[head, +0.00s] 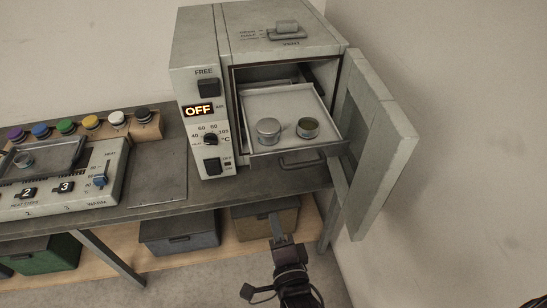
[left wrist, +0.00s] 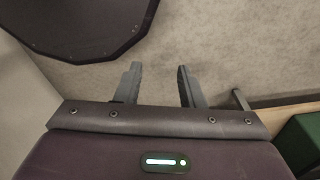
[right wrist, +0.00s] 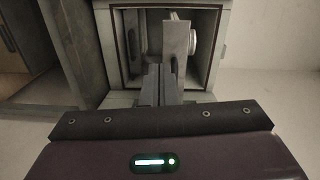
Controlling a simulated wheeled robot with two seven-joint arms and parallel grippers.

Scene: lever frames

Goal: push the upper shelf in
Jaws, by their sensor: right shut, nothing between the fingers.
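The upper shelf (head: 262,104) is a pale tray with a rim and a front handle (head: 301,163). It sticks out of the open oven (head: 270,45) and carries a lidded tin (head: 268,131) and an open tin (head: 308,128). The oven door (head: 385,150) stands open at the right. My right gripper (head: 277,226) is shut and empty, below and in front of the shelf, apart from it. Its fingers (right wrist: 160,70) show closed together in the right wrist view, before the oven. My left gripper (left wrist: 158,70) is open and empty over the floor.
The bench (head: 160,185) carries the oven and, at left, a heating unit (head: 100,190) with a row of coloured caps behind it. Bins (head: 180,233) stand on the board under the bench. A wall is close at the right, beyond the door.

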